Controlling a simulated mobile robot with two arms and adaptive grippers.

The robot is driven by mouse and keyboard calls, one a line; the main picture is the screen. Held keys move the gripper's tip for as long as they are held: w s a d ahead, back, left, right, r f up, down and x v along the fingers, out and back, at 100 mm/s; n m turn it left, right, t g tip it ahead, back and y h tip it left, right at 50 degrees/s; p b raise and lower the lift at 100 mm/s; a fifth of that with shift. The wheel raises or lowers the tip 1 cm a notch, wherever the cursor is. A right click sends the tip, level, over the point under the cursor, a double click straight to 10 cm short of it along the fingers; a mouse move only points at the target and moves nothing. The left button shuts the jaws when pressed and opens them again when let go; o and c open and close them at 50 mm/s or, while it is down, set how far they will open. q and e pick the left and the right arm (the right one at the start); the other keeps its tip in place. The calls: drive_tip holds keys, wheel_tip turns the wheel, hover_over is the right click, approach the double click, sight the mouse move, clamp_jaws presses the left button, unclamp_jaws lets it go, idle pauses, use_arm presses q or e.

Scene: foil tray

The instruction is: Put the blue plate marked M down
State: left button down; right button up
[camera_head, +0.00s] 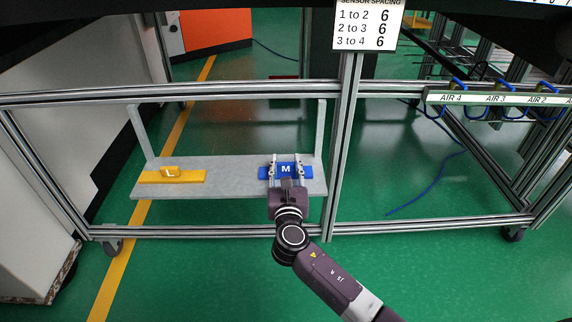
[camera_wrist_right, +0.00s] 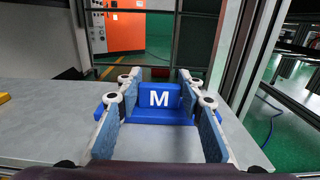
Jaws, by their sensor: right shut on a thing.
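The blue plate marked M (camera_head: 286,169) is at the right end of the grey hanging shelf (camera_head: 225,178). Its raised block with the white M shows in the right wrist view (camera_wrist_right: 160,98), with the blue base beneath. My right gripper (camera_head: 287,161) is shut on this block, one finger on each side. The plate looks level and at or very near the shelf surface; I cannot tell whether it touches. The fingers hide parts of the base. My left gripper is not in view.
A yellow plate marked L (camera_head: 188,176) lies at the shelf's left end. The shelf between the plates is bare. Grey uprights hold the shelf at both ends. A frame post (camera_head: 343,150) stands just right of the shelf. A sign (camera_head: 368,24) hangs above.

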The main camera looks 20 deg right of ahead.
drive_tip(key=shift+f, duration=0.1)
drive_tip(key=o, duration=1.2)
